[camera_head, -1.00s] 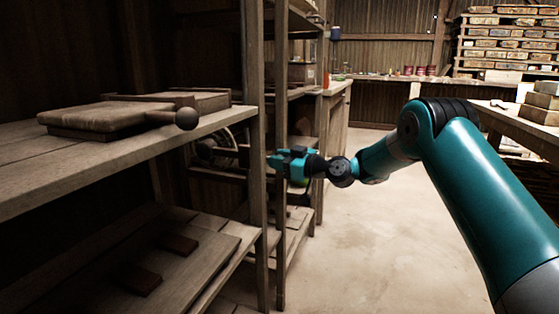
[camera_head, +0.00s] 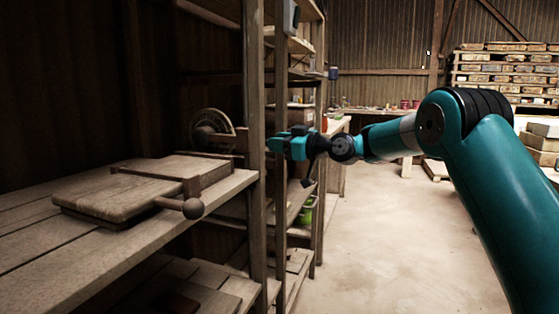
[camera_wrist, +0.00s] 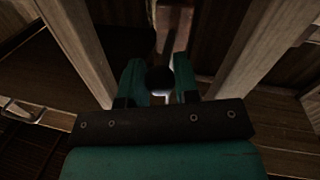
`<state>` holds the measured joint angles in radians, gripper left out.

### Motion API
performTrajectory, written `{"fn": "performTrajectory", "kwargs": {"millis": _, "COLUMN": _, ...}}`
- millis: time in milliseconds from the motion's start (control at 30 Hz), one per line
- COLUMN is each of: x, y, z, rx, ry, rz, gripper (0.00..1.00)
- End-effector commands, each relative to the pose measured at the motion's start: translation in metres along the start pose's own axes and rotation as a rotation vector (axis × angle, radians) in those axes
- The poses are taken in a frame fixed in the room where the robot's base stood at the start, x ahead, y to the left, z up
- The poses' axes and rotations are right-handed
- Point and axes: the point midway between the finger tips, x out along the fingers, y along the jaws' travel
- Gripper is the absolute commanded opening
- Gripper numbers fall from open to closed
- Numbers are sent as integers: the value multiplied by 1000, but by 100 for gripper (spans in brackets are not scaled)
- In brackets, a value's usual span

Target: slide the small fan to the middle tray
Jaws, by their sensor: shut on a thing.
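The small fan (camera_head: 211,128), a dark round hub with a pale curved rim, shows behind the shelf's front post, above the upper shelf board. A brown bar reaches from it towards my gripper (camera_head: 270,146), which is beside the post. The post hides part of this join. In the wrist view my gripper (camera_wrist: 160,82) is shut on a dark round knob of the fan (camera_wrist: 159,78), with a reddish-brown bar (camera_wrist: 174,22) beyond. I cannot tell which surface is the middle tray.
A wooden press board with a ball-ended handle (camera_head: 130,190) lies on the upper shelf (camera_head: 60,265). Upright posts (camera_head: 256,190) stand close to my gripper on both sides. A green container (camera_head: 305,210) is on a lower shelf behind. The floor (camera_head: 400,235) to the right is clear.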

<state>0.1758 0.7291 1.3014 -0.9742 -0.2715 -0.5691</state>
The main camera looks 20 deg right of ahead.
Motion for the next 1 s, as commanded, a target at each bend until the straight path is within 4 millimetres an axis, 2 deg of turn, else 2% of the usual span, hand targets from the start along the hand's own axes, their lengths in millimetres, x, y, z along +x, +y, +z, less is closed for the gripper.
{"fn": "performTrajectory", "kwargs": {"millis": 33, "x": 0, "y": 4, "z": -17, "rx": -4, "ry": 5, "rz": 2, "gripper": 0}}
{"fn": "performTrajectory", "kwargs": {"millis": 233, "x": 0, "y": 8, "z": -40, "rx": -3, "ry": 4, "rz": 2, "gripper": 0}}
{"fn": "performTrajectory", "kwargs": {"millis": 733, "x": 0, "y": 9, "z": -44, "rx": -1, "ry": 1, "rz": 2, "gripper": 0}}
{"fn": "performTrajectory", "kwargs": {"millis": 767, "x": 0, "y": 9, "z": -44, "rx": -1, "ry": 1, "rz": 2, "gripper": 34}}
{"fn": "performTrajectory", "kwargs": {"millis": 833, "x": 0, "y": 9, "z": -44, "rx": -1, "ry": 1, "rz": 2, "gripper": 50}}
{"fn": "performTrajectory", "kwargs": {"millis": 867, "x": 0, "y": 9, "z": -44, "rx": 0, "ry": 0, "rz": 2, "gripper": 54}}
{"fn": "performTrajectory", "kwargs": {"millis": 1000, "x": 0, "y": 9, "z": -44, "rx": 0, "ry": 0, "rz": 1, "gripper": 54}}
